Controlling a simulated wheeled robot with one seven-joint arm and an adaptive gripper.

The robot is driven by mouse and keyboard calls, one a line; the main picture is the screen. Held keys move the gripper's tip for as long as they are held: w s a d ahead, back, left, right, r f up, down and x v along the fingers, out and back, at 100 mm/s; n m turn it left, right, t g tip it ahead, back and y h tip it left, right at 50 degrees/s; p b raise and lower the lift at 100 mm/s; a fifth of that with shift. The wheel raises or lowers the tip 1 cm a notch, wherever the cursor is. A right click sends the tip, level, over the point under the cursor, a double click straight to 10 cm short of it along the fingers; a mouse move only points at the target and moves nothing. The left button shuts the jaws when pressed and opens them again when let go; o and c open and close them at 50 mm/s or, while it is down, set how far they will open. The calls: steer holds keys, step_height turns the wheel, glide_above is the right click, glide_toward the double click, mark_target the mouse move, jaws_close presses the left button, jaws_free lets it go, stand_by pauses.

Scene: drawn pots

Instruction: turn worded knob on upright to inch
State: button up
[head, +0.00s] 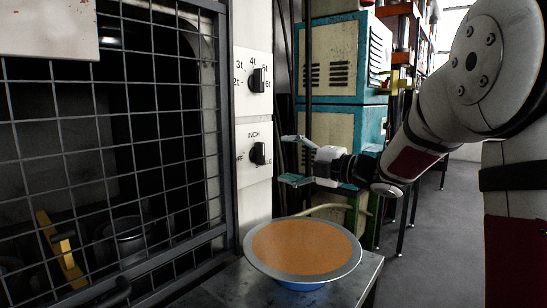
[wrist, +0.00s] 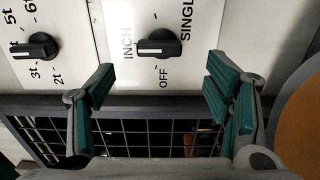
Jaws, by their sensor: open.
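The worded knob (head: 258,153) is a black bar knob on the lower pale plate of the upright, with INCH above it and OFF to its left. In the wrist view the worded knob (wrist: 158,48) lies between INCH and SINGLE, OFF below it. Its bar lies along the INCH–SINGLE line, and a pale mark shows at its INCH end. My gripper (head: 287,159) is open and empty, to the right of the knob, fingers toward the panel. In the wrist view my gripper (wrist: 159,75) has its green-padded fingers spread either side of the knob, touching nothing.
A second knob (head: 257,79), marked in tonnes, sits above on the upright. A wire mesh guard (head: 110,150) stands to the left. An orange-topped round pan (head: 305,248) stands on a metal table below my gripper. A teal-and-cream cabinet (head: 338,58) stands behind.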

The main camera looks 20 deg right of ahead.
steer(key=shift+v, duration=2)
steer(key=s+d+r+m+t+h, duration=0.15)
steer(key=d+m+h, duration=0.25)
steer(key=m+h, duration=0.65)
steer(key=s+d+f+m+g+h, duration=0.2)
steer(key=s+f+m+g+h, duration=0.25)
steer(key=s+m, duration=0.55)
steer(key=s+a+f+m+g+y, duration=0.15)
steer(key=s+a+f+g, duration=0.25)
steer(key=s, duration=0.7)
steer(key=s+a+f+m+g+y, duration=0.1)
steer(key=s+a+f+m+g, duration=0.25)
steer(key=s, duration=0.75)
steer(key=s+a+f+g+y, duration=0.2)
steer(key=s+a+f+g, duration=0.3)
steer(key=s, duration=0.6)
step_height(320, 180, up, 19)
steer(key=t+p, duration=0.5)
steer(key=p, duration=1.3)
steer(key=shift+w, duration=0.45)
